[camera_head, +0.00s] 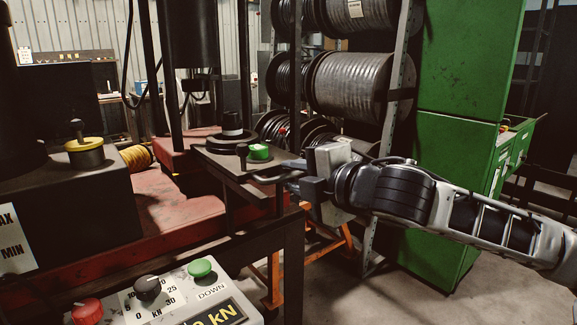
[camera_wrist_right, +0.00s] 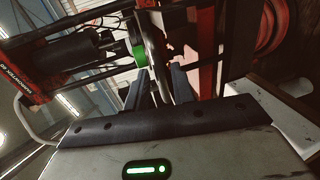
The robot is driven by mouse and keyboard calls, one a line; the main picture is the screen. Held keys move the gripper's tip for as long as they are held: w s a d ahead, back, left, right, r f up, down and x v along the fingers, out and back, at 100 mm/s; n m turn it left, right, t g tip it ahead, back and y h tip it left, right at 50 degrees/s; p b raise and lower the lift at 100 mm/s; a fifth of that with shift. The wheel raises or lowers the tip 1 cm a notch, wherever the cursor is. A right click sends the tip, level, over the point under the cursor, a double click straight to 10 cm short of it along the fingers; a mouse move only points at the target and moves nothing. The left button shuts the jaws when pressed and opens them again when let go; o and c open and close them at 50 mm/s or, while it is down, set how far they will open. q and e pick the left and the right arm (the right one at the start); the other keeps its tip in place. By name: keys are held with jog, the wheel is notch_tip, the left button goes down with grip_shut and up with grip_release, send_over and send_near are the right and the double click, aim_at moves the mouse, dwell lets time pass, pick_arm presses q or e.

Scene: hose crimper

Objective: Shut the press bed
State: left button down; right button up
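The press bed (camera_head: 225,162) is a dark flat plate that sticks out of the red press frame toward the right. A black round die-like piece (camera_head: 232,135) and a green-topped piece (camera_head: 259,152) sit on it. A dark bar handle (camera_head: 268,180) is at its right end. My right gripper (camera_head: 289,167) is at this handle. In the right wrist view its two fingers (camera_wrist_right: 159,92) stand apart, with the handle bar between them; contact is not clear. The green piece also shows there (camera_wrist_right: 139,56). My left gripper is not in view.
A control box (camera_head: 165,300) with a red knob and a green DOWN button is at the front. A black block with a yellow-ringed piece (camera_head: 85,155) stands left. Hose reels (camera_head: 350,82) and a green cabinet (camera_head: 460,70) are behind. Floor at the lower right is clear.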

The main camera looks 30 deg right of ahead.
jog(key=shift+p+x, duration=0.3)
jog(key=shift+x, duration=0.8)
jog(key=shift+c, duration=0.4)
grip_shut()
